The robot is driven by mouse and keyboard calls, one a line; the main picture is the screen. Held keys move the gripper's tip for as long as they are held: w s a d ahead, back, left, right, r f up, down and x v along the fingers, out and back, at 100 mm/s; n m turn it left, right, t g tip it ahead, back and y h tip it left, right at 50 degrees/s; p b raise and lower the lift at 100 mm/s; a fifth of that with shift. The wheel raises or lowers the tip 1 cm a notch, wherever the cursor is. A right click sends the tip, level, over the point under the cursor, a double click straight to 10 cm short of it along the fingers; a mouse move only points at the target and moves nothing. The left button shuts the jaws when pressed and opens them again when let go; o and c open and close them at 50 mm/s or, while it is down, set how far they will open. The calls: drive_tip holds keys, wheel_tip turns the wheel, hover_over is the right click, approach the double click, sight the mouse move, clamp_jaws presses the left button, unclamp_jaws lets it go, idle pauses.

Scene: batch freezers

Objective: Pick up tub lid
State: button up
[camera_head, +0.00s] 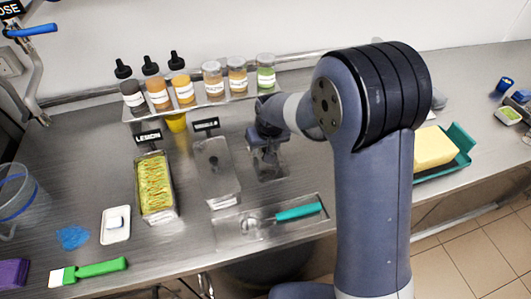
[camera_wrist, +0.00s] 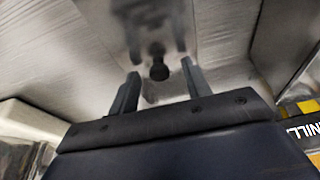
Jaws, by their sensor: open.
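In the wrist view a shiny metal surface with a small dark knob (camera_wrist: 158,68) lies beyond my gripper (camera_wrist: 160,76). The knob appears between the two spread fingers, and neither finger touches it. In the head view my gripper (camera_head: 268,155) is over the counter, just right of the narrow metal vanilla tub (camera_head: 220,186). That tub has a flat grey top with a dark spot like a knob, which looks like a lid. A metal piece (camera_head: 268,174) under my gripper is partly hidden by it, so I cannot tell which surface the wrist view shows.
An open lemon tub (camera_head: 154,187) stands left of the vanilla tub. A rack (camera_head: 197,103) with several bottles and jars is behind. A tray (camera_head: 235,236) with a teal-handled scoop (camera_head: 298,212) lies in front. A teal tray (camera_head: 462,145) holding a yellow block is at right.

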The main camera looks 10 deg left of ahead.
drive_tip(key=shift+c, duration=0.3)
clamp_jaws()
